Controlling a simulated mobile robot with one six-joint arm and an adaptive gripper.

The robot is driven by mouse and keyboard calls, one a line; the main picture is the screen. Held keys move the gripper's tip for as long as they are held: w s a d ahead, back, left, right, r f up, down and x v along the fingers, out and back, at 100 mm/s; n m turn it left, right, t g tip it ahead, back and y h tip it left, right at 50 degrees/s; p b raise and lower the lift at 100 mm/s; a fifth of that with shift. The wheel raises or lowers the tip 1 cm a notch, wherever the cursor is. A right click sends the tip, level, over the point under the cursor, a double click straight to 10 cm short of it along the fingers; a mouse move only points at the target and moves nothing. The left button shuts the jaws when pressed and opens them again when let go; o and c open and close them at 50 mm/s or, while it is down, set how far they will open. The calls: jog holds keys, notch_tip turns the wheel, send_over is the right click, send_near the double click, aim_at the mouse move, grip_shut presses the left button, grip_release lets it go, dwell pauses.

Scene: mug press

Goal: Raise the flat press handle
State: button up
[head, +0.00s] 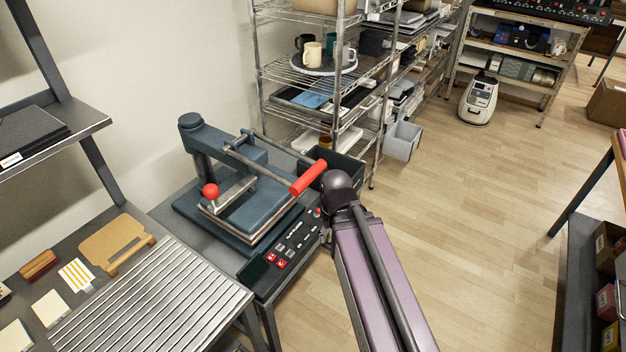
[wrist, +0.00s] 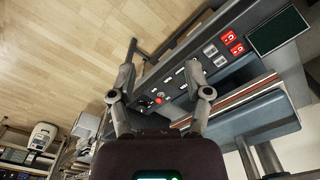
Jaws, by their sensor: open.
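The flat press (head: 225,162) is a blue-grey machine on a dark stand, left of the middle in the head view. Its handle has metal bars ending in a red grip (head: 308,178), which reaches out to the right over the control panel side. A red ball knob (head: 210,190) sits on a metal lever on the press. The upper plate lies close over the pale lower plate. In the wrist view my gripper (wrist: 160,70) is open and empty over the control panel (wrist: 205,58). The red grip does not show there. In the head view my arm hides the gripper.
A wire shelf (head: 300,88) with mugs stands behind the press. A grey bin (head: 403,140) is beside it. A ribbed table (head: 150,305) with small items is at the lower left. The wooden floor (head: 460,220) on the right is mostly clear.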

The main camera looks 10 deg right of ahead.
jog(key=shift+o, duration=0.2)
jog(key=shift+w+a+f+m+y+b, duration=0.15)
jog(key=shift+w+m+y+b, duration=0.1)
jog(key=shift+y, duration=0.3)
jog(key=shift+w+d+f+m+y+b, duration=0.15)
jog(key=shift+w+y+b, duration=0.1)
jog(key=shift+y, duration=0.3)
jog(key=m+t+y+b, duration=0.45)
jog(key=t+y, duration=0.25)
jog(key=y, duration=0.7)
send_near(316, 177)
jog(key=d, duration=0.2)
jog(key=shift+s+r+n, duration=0.25)
jog(key=shift+s+r, duration=0.05)
jog(key=shift+a, duration=0.1)
jog(key=shift+f+b+x, duration=0.1)
jog(key=shift+b+x, duration=0.2)
jog(key=shift+x, duration=3.1)
jog(key=shift+f+b+x, duration=0.15)
jog(key=shift+b+x, duration=0.15)
jog(key=shift+x, duration=3.05)
jog(key=shift+s, duration=0.1)
grip_shut()
